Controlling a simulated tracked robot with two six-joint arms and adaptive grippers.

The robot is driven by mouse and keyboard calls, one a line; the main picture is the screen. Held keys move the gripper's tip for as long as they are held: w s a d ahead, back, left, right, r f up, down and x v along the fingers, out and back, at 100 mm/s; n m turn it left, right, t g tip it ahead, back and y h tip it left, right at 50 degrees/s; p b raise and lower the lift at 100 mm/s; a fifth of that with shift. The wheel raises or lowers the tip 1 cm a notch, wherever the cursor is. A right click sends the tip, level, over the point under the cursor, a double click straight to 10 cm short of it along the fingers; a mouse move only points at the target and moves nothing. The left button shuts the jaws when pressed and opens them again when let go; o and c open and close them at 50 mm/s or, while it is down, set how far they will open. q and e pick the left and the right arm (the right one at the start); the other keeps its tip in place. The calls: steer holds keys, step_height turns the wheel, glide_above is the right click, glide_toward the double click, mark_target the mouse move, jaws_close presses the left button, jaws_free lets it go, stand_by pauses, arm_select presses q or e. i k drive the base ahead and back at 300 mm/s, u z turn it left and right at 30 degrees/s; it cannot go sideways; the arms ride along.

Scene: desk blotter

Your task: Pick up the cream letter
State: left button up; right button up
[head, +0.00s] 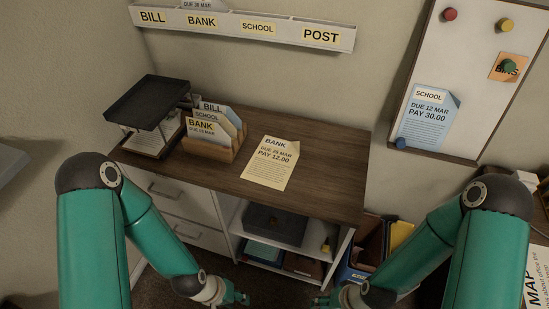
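The cream letter (270,163) lies flat on the dark brown cabinet top, right of the letter rack. It reads BANK, DUE 25 MAR, PAY 12.00. My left gripper (239,298) is at the bottom edge of the head view, lower than the cabinet top and apart from the letter. Nothing shows in it, but its fingers are too small and cut off to tell whether it is open. My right gripper (325,301) is at the bottom edge, right of the left one, also away from the letter. It is mostly cut off by the frame.
A wooden rack (212,149) with several letters stands left of the cream letter, beside a black tray stand (147,101). A wall sorter (245,29) labelled BILL, BANK, SCHOOL, POST hangs above. A pinboard (475,70) holds a blue letter (429,112). The cabinet top right of the letter is clear.

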mark_target(272, 166)
steer(key=z, duration=0.55)
steer(key=k, duration=1.2)
steer(key=u, duration=0.55)
steer(key=i, duration=1)
steer(key=z, duration=0.05)
